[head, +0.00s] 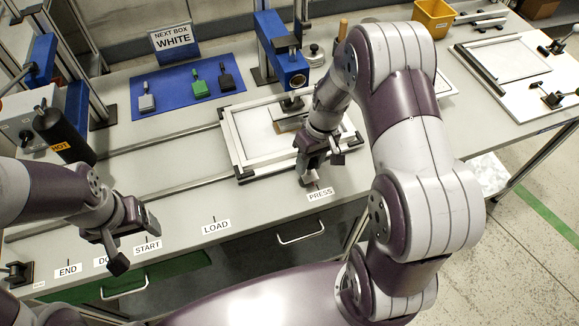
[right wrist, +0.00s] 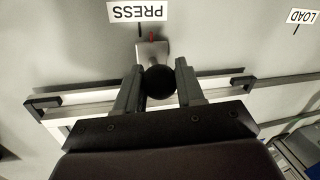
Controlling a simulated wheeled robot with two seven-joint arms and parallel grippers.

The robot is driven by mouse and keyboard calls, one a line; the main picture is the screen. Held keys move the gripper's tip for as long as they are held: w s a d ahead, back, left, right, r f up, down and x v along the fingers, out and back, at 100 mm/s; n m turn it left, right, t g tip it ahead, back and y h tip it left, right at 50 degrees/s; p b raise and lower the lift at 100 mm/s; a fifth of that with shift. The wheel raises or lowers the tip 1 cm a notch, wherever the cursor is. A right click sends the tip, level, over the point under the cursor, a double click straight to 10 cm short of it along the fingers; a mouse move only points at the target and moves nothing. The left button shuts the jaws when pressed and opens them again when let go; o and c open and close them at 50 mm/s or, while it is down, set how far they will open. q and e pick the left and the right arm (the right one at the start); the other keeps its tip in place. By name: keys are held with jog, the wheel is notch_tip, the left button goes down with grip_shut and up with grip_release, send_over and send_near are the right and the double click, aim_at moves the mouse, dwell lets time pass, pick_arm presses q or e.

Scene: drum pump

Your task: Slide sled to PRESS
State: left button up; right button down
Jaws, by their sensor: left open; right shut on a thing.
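The sled (head: 229,137) is a pale metal frame with black corners, on the rails under the blue press (head: 287,62). My right gripper (head: 309,173) is at its front edge. In the right wrist view, its fingers are shut on the sled's black knob (right wrist: 160,82). A red pointer (right wrist: 152,37) by the knob is close to the tick of the PRESS label (right wrist: 137,11), slightly toward the LOAD label (right wrist: 304,16). PRESS (head: 320,194) also shows in the head view. My left gripper (head: 131,242) is open and empty above the table's front left, near START (head: 147,247).
Rails (head: 150,148) run left along the table. A hot unit (head: 62,138) stands left. A yellow bin (head: 433,17) is back right.

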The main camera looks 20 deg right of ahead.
jog(key=shift+w+d, duration=0.2)
jog(key=shift+d, duration=0.45)
jog(key=shift+d+r, duration=0.1)
jog(key=shift+r, duration=0.05)
jog(key=c, duration=1.1)
grip_release()
jog(key=shift+w, duration=0.1)
jog(key=o, duration=0.4)
jog(key=shift+d, duration=0.1)
jog(key=shift+c, duration=0.2)
jog(key=shift+d, duration=0.1)
notch_tip(320, 180, up, 12)
jog(key=d, duration=0.2)
jog(key=shift+w+d+p, duration=0.15)
jog(key=shift+d+p, duration=0.05)
jog(key=shift+p, duration=0.1)
jog(key=shift+r, duration=0.1)
